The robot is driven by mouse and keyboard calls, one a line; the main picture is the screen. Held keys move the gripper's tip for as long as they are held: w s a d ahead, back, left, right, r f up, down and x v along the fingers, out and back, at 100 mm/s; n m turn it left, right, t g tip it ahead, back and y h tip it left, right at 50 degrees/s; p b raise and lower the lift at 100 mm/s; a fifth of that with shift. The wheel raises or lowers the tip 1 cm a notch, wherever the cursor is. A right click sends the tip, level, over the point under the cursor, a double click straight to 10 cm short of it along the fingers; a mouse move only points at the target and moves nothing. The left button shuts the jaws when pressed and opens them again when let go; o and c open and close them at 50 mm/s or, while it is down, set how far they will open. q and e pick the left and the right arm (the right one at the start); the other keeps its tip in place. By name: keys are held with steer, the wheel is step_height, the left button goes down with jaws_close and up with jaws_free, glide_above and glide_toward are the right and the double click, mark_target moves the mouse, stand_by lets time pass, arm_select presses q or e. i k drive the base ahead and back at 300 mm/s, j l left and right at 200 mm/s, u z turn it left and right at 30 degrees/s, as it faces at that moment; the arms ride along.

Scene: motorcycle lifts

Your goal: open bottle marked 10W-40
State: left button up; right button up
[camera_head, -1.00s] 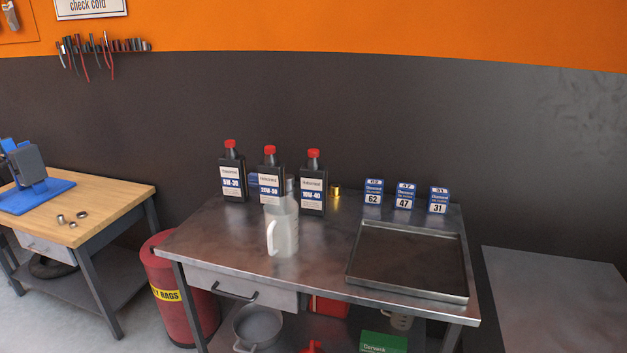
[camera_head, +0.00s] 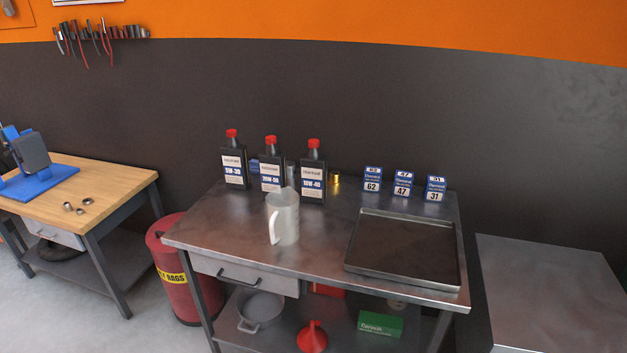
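The bottle marked 10W-40 (camera_head: 313,172) is black with a red cap (camera_head: 314,143) and a white and blue label. It stands upright at the back of the metal workbench (camera_head: 215,228), and its cap is on. To its left stand two similar black bottles with red caps, one marked 5W-30 (camera_head: 233,162) and a middle one (camera_head: 271,166) whose label is hard to read now. Neither of my grippers shows in the head view.
A translucent jug (camera_head: 284,218) stands in front of the bottles. A shallow metal tray (camera_head: 352,262) lies at the right. Three blue numbered boxes (camera_head: 403,184) and a small brass-coloured part (camera_head: 336,180) stand at the back. A red rag bin (camera_head: 172,270) stands left of the bench.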

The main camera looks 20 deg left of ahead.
mark_target(314, 165)
steer(key=i+j, duration=1.6)
